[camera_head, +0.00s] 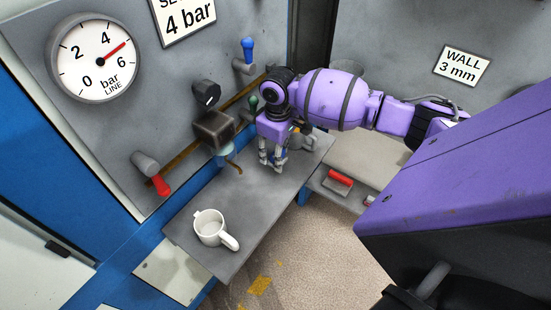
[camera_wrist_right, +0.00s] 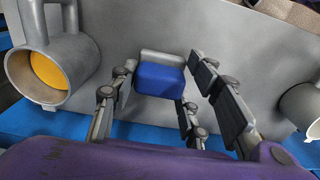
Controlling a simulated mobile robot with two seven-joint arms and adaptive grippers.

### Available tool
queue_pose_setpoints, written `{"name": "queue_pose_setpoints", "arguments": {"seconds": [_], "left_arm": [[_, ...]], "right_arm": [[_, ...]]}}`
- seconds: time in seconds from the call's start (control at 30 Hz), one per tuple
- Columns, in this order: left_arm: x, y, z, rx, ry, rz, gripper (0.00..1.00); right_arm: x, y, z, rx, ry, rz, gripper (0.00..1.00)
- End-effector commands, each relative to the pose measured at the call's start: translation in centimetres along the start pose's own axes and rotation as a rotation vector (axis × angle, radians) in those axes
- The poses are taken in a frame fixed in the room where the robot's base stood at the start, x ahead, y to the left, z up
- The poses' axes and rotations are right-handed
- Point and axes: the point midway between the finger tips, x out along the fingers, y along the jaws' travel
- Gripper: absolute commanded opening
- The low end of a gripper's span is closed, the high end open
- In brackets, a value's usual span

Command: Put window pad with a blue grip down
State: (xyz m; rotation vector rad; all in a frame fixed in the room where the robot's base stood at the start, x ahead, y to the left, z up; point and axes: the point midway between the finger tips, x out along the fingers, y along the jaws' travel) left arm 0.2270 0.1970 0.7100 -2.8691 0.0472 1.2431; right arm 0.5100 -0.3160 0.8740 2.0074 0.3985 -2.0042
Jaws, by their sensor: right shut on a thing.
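The window pad has a blue grip (camera_wrist_right: 160,79) and a pale grey edge, and it sits between the fingers of my right gripper in the right wrist view. My right gripper (camera_head: 272,166) is shut on it, pointing down at the far part of the grey shelf (camera_head: 262,205). The pad is mostly hidden by the fingers in the head view. I cannot tell whether it touches the shelf. My left gripper is not in view.
A white mug (camera_head: 210,228) stands on the shelf's near end. A grey cup with an orange inside (camera_wrist_right: 45,72) is beside the gripper. A red-gripped pad (camera_head: 338,180) lies on a lower surface. Wall valves and a box (camera_head: 214,130) border the shelf; its middle is clear.

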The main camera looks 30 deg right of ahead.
Motion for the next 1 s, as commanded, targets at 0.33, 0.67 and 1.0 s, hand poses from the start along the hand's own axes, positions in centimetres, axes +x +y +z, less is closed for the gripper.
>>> {"name": "queue_pose_setpoints", "arguments": {"seconds": [0.33,0.67,1.0], "left_arm": [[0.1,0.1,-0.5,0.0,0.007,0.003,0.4],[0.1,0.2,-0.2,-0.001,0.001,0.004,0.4],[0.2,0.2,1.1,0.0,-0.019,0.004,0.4]], "right_arm": [[3.2,0.2,-0.5,-0.001,0.001,0.0,0.1],[3.2,0.1,-0.4,0.0,-0.001,0.0,0.62],[3.9,0.1,-0.3,-0.001,-0.005,-0.001,0.62]]}}
